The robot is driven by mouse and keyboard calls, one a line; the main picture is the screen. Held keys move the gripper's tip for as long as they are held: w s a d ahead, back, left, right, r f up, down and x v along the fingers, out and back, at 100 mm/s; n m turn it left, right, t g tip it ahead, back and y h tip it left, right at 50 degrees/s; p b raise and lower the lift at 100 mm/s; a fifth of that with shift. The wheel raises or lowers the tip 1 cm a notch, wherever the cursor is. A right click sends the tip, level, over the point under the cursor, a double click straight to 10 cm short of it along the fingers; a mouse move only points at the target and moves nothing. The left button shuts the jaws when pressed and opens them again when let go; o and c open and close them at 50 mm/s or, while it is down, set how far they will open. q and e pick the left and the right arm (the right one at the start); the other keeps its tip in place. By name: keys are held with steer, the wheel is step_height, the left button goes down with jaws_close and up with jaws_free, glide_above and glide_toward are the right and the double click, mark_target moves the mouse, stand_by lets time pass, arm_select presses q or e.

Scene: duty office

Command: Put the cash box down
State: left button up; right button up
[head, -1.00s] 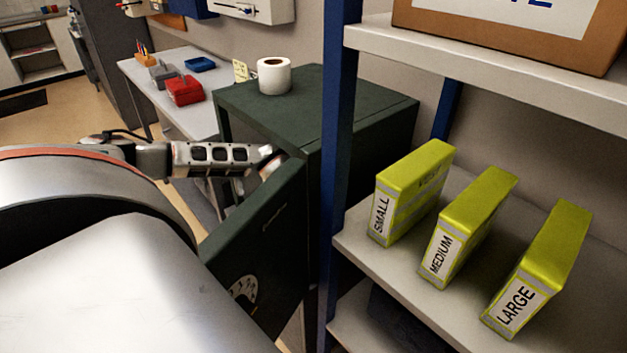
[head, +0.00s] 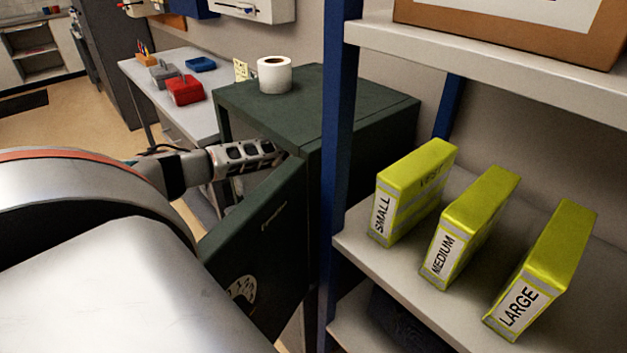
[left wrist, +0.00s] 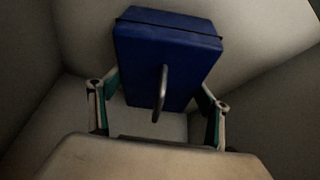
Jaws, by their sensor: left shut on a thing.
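The cash box (left wrist: 165,52) is a blue box with a grey handle, seen in the left wrist view. My left gripper (left wrist: 158,92) is shut on it, with a finger at each side. Pale grey walls surround the box, and I cannot tell whether its underside touches a surface. In the head view my left arm reaches into the dark green safe (head: 310,108) behind its open door (head: 262,235). The door and frame hide the fingertips and the cash box there. My right gripper is not in view.
A paper roll (head: 274,75) stands on the safe. A blue-posted shelf unit (head: 340,150) with several yellow-green packs, such as the one marked MEDIUM (head: 468,225), stands close on the right. A table (head: 150,75) with trays is behind.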

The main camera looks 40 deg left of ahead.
arm_select(q)
steer(key=shift+w, duration=0.1)
steer(key=o, duration=1.9)
steer(key=shift+d, duration=0.1)
steer(key=shift+s+r, duration=0.2)
steer(key=shift+r, duration=0.2)
steer(key=s+d, duration=0.1)
steer(key=s, duration=0.7)
steer(key=s+d, duration=0.1)
steer(key=s, duration=0.3)
steer(key=shift+d+r+p, duration=0.2)
steer(key=shift+d+p, duration=0.15)
